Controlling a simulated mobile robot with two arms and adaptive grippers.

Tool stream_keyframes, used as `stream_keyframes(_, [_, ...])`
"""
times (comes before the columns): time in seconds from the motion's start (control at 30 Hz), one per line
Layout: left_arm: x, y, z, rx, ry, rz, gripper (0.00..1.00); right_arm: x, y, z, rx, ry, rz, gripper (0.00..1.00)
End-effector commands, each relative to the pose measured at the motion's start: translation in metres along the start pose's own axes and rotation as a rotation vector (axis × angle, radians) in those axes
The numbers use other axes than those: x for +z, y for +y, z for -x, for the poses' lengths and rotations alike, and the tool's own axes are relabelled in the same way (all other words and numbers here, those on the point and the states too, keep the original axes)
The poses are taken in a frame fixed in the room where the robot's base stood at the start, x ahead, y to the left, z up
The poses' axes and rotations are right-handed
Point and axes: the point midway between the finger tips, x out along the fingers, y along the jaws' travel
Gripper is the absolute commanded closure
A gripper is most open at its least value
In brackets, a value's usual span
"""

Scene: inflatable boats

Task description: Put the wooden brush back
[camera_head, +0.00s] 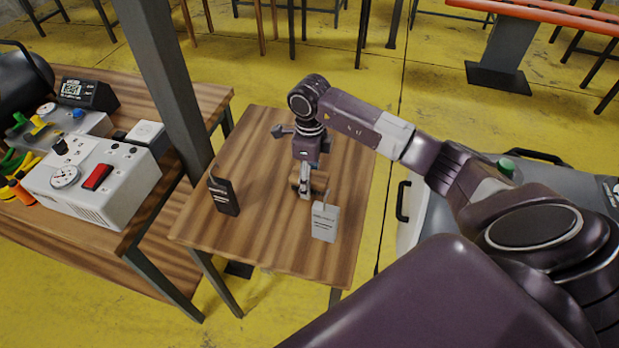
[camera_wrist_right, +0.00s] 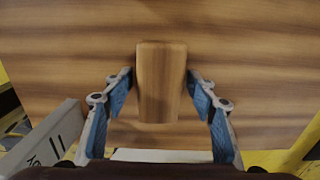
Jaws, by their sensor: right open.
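The wooden brush (camera_wrist_right: 161,85) shows in the right wrist view as a plain brown block, with its bristles not visible. It lies between the two blue-padded fingers of my right gripper (camera_wrist_right: 160,92), with a small gap on each side. In the head view my right gripper (camera_head: 304,190) points down, low over the small wooden table (camera_head: 262,150). There the brush (camera_head: 319,182) is mostly hidden behind the fingers. I cannot tell whether it touches the table. My left gripper is in neither view.
A dark labelled box (camera_head: 224,196) stands left of my gripper, and a pale labelled box (camera_head: 325,222) stands close in front of it. A grey post (camera_head: 165,80) rises by the table's left side. A bench with a gauge box (camera_head: 98,182) is further left.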

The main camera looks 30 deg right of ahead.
Motion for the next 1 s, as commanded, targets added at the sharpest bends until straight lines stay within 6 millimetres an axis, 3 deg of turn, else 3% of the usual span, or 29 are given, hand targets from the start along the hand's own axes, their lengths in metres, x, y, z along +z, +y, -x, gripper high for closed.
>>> stream_keyframes(0.13, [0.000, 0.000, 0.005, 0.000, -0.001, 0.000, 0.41, 0.000, 0.000, 0.006, 0.000, -0.001, 0.000, 0.48])
stream_keyframes(0.23, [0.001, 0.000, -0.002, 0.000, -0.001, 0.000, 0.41, 0.001, -0.001, 0.017, -0.004, -0.004, 0.001, 0.48])
stream_keyframes(0.7, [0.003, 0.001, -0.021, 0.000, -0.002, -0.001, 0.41, 0.001, -0.001, 0.109, -0.003, -0.003, 0.000, 0.48])
stream_keyframes(1.0, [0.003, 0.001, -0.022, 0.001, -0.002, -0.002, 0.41, 0.000, 0.000, 0.124, 0.000, 0.000, 0.000, 0.48])
